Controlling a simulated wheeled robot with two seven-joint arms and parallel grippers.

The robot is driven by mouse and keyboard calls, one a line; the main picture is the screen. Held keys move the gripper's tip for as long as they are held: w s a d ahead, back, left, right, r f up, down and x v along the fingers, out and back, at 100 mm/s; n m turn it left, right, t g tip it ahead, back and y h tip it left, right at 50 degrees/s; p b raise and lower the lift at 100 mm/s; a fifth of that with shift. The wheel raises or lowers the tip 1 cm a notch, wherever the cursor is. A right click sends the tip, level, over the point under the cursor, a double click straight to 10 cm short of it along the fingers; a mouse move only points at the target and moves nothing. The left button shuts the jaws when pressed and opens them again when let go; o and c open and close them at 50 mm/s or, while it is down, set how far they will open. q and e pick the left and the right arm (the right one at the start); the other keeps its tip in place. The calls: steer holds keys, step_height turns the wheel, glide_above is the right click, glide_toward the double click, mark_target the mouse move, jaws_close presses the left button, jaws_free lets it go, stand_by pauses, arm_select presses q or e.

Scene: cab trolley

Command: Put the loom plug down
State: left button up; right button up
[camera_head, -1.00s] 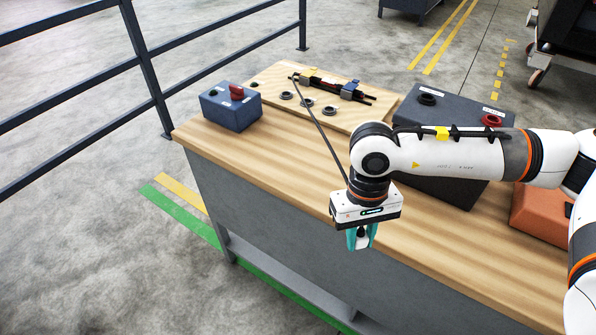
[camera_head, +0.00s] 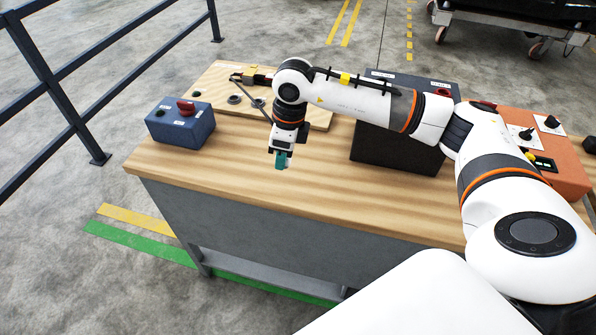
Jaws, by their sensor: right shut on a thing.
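My right gripper (camera_head: 281,160) points down above the wooden bench top (camera_head: 235,165), in front of the plywood board. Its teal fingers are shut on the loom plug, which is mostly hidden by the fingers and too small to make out. A thin dark cable (camera_head: 257,105) runs from the board toward the gripper and passes behind my wrist. The plywood board (camera_head: 318,117) lies on the bench and carries dark round rings (camera_head: 234,99) and a loom part at its back, partly covered by my arm. My left gripper is not in view.
A blue box with a red knob (camera_head: 180,125) stands left of the board. A dark box (camera_head: 395,150) stands behind my right forearm, and an orange control box (camera_head: 560,170) is at the right. The bench's front strip is clear. Railings (camera_head: 60,90) are at left.

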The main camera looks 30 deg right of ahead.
steer(key=w+d+m+h+p, duration=0.1)
steer(key=w+d+m, duration=0.1)
steer(key=d+m, duration=0.5)
steer(key=m+p, duration=0.2)
steer(key=m, duration=0.1)
glide_above(297, 174)
steer(key=shift+h, duration=0.3)
steer(key=f, duration=0.5)
steer(key=shift+s, duration=0.3)
step_height(297, 174, down, 4)
steer(key=shift+f+p, duration=0.15)
steer(key=shift+p, duration=0.15)
steer(key=shift+f+t, duration=0.3)
steer(key=shift+f, duration=0.05)
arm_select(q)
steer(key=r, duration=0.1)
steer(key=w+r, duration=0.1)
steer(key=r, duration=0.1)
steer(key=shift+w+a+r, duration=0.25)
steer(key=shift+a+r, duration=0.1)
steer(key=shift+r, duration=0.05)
arm_select(e)
steer(key=o, duration=1)
